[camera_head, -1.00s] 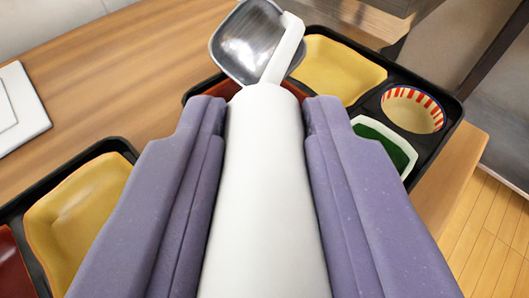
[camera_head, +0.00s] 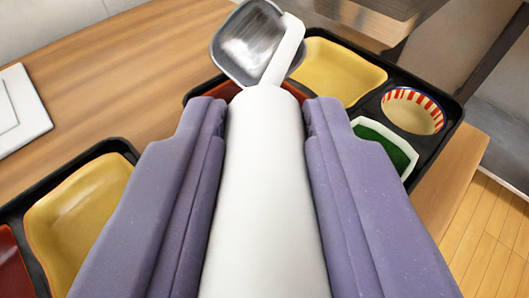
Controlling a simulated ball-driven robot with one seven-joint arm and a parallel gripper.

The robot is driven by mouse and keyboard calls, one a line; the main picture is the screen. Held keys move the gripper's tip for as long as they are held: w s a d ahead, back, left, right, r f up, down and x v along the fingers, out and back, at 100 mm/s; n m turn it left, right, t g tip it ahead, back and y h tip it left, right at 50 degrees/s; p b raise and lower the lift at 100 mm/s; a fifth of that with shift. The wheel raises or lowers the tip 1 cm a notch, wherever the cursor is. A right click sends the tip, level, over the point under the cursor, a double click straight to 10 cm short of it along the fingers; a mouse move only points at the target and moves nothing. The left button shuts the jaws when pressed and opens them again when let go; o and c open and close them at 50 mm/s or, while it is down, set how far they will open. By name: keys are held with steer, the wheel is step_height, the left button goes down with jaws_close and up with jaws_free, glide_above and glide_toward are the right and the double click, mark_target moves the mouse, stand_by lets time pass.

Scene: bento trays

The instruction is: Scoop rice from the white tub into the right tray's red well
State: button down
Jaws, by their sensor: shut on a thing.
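My gripper (camera_head: 264,115), with two purple-grey fingers, is shut on the thick white handle of a scoop (camera_head: 250,45). The scoop's metal bowl extends beyond the fingertips, over the far edge of the right tray, and no rice shows in it. The right tray (camera_head: 452,112) is black and lies under and beyond the gripper. The white tub and rice are not in view, unless the white object at the left edge is part of the tub.
The right tray also holds a yellow dish (camera_head: 345,68), a striped round cup (camera_head: 412,110) and a green-and-white dish (camera_head: 385,140). Another black tray (camera_head: 118,146) with yellow and red dishes lies at lower left. A white square object (camera_head: 22,110) sits at the left edge. Wooden table shows between.

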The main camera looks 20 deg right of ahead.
step_height(320, 180, up, 5)
steer(key=p, duration=0.4)
steer(key=shift+r, duration=0.15)
